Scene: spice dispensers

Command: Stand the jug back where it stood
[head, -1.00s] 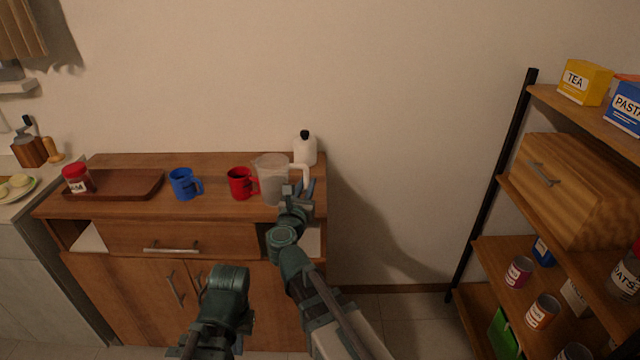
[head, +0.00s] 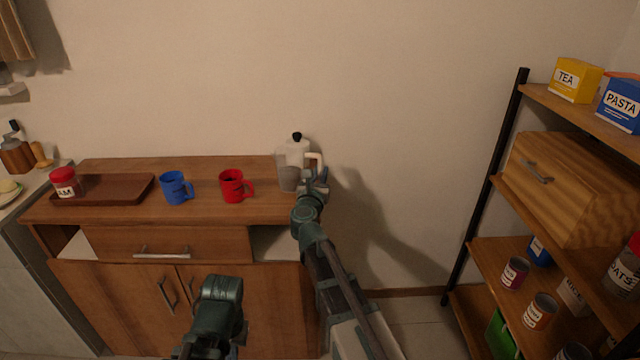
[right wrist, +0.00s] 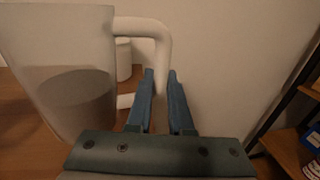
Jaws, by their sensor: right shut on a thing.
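The jug (head: 288,178) is clear, with grey contents in its lower part and a pale handle on its right side. It looks about upright at the right end of the cabinet top (head: 220,213), in front of a white bottle with a black top (head: 297,147). I cannot tell whether its base touches the wood. My right gripper (head: 319,180) is shut on the handle. The right wrist view shows the jug (right wrist: 65,85) at left and the handle reaching between my fingers (right wrist: 160,92). Only a dark link of my left arm shows; its gripper is not in view.
A red mug (head: 233,186) stands left of the jug, and a blue mug (head: 175,188) further left. A shelf rack (head: 490,190) stands at the right.

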